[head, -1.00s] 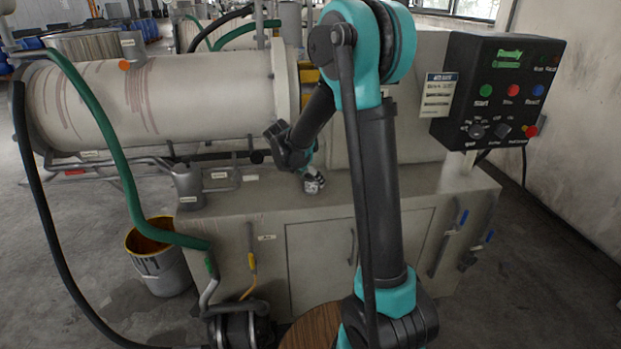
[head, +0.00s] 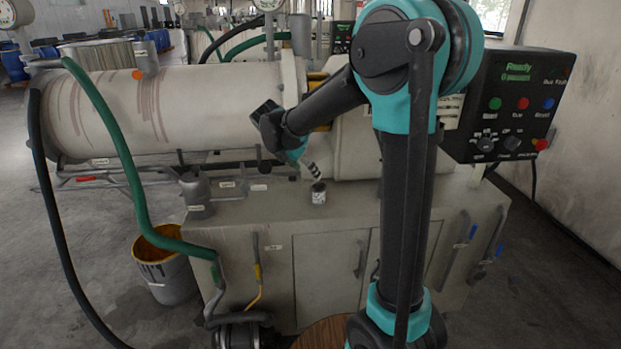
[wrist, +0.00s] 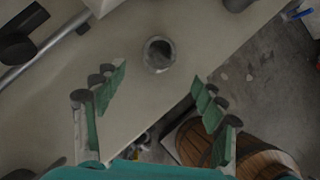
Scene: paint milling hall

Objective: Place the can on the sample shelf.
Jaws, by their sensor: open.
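A small can (head: 319,194) with a pale side and dark top stands upright on the grey cabinet top (head: 250,212), in front of the machine's end. In the wrist view the can (wrist: 159,54) shows its round dark top ahead of the fingertips, roughly midway between them. My gripper (head: 314,171) is just above the can in the head view. In the wrist view my gripper (wrist: 158,77) is open with nothing between its fingers. I cannot make out which surface is the sample shelf.
A large horizontal cylinder (head: 190,105) lies behind the cabinet top at left. A small pot (head: 196,192) and pipes stand left of the can. A control box (head: 518,105) is at right. A paint bucket (head: 165,272) and green hose (head: 112,135) are at front left.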

